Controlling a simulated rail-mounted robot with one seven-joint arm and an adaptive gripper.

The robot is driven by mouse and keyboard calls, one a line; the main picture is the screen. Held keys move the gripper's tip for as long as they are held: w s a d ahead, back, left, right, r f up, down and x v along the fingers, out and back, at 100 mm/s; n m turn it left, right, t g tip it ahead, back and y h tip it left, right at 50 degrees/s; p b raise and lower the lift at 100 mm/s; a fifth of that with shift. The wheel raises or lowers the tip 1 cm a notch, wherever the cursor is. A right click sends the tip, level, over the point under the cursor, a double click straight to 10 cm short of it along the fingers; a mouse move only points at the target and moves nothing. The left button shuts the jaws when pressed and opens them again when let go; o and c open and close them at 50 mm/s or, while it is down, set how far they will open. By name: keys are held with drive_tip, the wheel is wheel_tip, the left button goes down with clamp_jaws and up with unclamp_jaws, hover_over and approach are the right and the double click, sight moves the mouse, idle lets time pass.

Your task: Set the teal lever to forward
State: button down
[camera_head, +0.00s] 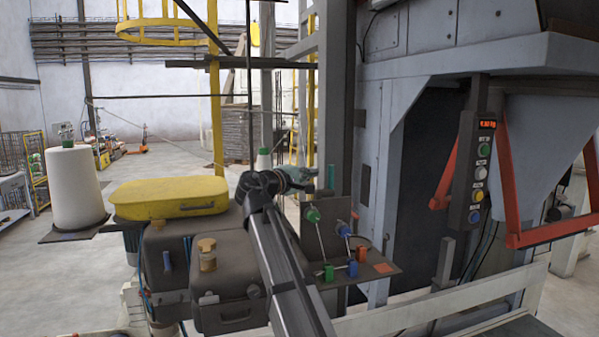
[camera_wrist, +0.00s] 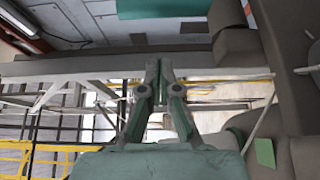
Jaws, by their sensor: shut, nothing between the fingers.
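A small upright teal piece (camera_head: 331,177) shows just above a dark bracket plate in the head view. It may be the teal lever's handle; its lower part and pivot are hard to make out. My gripper (camera_head: 306,175) is just left of it, with a small apparent gap. In the wrist view my gripper (camera_wrist: 158,66) has its two green fingers together and empty. A flat teal surface (camera_wrist: 165,8) lies beyond the fingertips at the top of the wrist view; I cannot tell whether it belongs to the lever.
Below are a green-knobbed rod (camera_head: 312,214), a blue-knobbed rod (camera_head: 345,230) and green (camera_head: 328,272), blue (camera_head: 351,269) and orange (camera_head: 362,254) blocks. A yellow case (camera_head: 168,198) sits left. A button box (camera_head: 476,172) and red bars (camera_head: 510,185) stand right.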

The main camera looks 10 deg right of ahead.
drive_tip(key=s+d+p, duration=0.2)
drive_tip(key=d, duration=0.1)
drive_tip(key=shift+s, duration=0.2)
drive_tip(key=shift+d, duration=0.1)
idle(0.4)
